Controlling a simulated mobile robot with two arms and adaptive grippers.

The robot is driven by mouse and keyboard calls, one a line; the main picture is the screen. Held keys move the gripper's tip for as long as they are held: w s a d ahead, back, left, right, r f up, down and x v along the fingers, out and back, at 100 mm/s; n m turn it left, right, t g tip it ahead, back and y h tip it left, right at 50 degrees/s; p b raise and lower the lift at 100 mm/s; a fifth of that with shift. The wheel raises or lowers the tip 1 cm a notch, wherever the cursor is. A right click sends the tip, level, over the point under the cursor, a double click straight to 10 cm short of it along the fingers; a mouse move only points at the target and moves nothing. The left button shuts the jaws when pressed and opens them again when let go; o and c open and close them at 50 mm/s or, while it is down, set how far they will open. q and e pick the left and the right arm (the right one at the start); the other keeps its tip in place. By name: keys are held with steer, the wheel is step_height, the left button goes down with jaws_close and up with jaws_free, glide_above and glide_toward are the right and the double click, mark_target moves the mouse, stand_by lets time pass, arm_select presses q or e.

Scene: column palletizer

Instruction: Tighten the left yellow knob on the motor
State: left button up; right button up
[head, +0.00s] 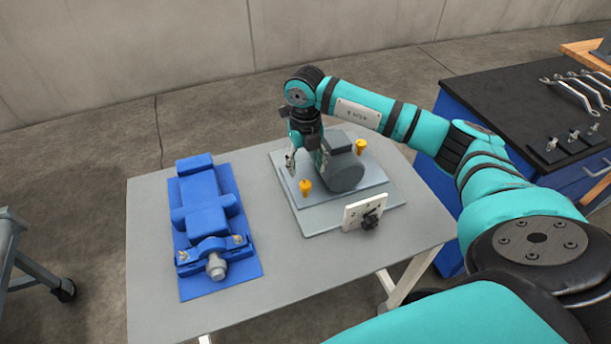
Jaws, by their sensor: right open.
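The grey motor (345,168) sits on a grey base plate (322,217) on the table. The left yellow knob (305,187) stands at the plate's left side, in front of the motor. A second yellow knob (361,146) is at the motor's right. My right gripper (304,164) reaches over the motor from the right and points down. It is open and empty, with its fingertips above and behind the left knob, apart from it as far as I can see. The motor overlaps part of the gripper area. My left gripper is out of view.
A blue vise (207,215) stands on the table's left side. A white panel with a black dial (369,222) is at the plate's front edge. A blue cabinet with wrenches (575,95) stands right. The grey table (290,290) is clear in front.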

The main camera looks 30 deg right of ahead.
mark_target(306, 183)
step_height(306, 183, up, 6)
steer(key=shift+f, duration=0.15)
stand_by(0.6)
